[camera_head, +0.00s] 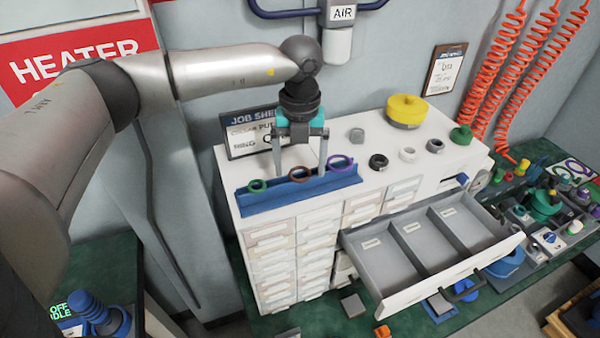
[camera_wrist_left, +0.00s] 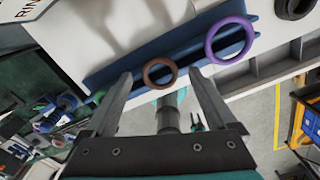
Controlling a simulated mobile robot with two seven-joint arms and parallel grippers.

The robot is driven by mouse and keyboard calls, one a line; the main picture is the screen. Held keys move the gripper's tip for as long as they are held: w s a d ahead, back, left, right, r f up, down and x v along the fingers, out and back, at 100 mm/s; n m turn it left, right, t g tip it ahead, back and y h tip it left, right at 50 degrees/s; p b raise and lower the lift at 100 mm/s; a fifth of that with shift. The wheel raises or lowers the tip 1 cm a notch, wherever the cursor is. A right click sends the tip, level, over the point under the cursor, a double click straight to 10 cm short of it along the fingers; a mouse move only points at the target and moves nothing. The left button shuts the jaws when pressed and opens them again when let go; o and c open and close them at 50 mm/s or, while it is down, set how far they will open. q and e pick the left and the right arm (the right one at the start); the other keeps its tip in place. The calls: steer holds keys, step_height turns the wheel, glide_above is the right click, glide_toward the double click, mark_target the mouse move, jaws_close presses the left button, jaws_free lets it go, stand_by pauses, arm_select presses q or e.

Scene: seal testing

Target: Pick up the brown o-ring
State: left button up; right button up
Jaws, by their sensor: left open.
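The brown o-ring (camera_head: 299,174) stands in a blue rack (camera_head: 262,198) on top of the white drawer cabinet, between a green o-ring (camera_head: 257,186) and a purple o-ring (camera_head: 340,163). My left gripper (camera_head: 300,172) points down over the rack, with one finger on each side of the brown o-ring in the head view. In the left wrist view the brown o-ring (camera_wrist_left: 160,73) shows between and just beyond the open fingertips, with the purple o-ring (camera_wrist_left: 229,39) to its right. I see no clear contact with the fingers. My right gripper is not in view.
An open drawer (camera_head: 430,250) with three compartments juts from the cabinet front. Dark and white rings and a yellow roll (camera_head: 406,110) sit on the cabinet top to the right. A job sheet sign (camera_head: 250,134) stands behind the rack.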

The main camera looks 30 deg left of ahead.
arm_select(q)
steer(key=shift+f, duration=0.1)
steer(key=c, duration=1.4)
